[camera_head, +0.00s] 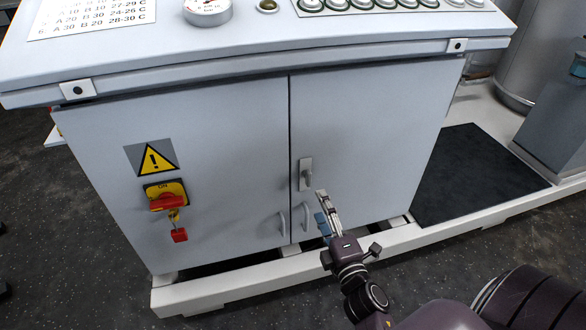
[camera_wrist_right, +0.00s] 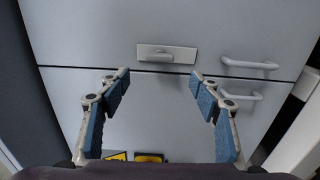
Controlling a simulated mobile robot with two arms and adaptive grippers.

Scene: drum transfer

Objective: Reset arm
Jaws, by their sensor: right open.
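My right gripper (camera_head: 323,212) is in front of the grey control cabinet (camera_head: 232,125), close to the door latch (camera_head: 306,173) and the door handles (camera_head: 306,217). In the right wrist view the gripper (camera_wrist_right: 158,88) has its two blue-padded fingers spread wide apart with nothing between them. The latch plate (camera_wrist_right: 167,54) shows beyond the fingertips, and two handles (camera_wrist_right: 250,63) are to its right. Both cabinet doors look closed. My left gripper is in neither view.
A red and yellow switch (camera_head: 167,198) with a hanging red tag and a warning sign (camera_head: 152,159) are on the left door. The cabinet top carries a gauge (camera_head: 208,10) and several buttons. A white base frame (camera_head: 240,285) runs along the floor, with a dark mat (camera_head: 465,175) at right.

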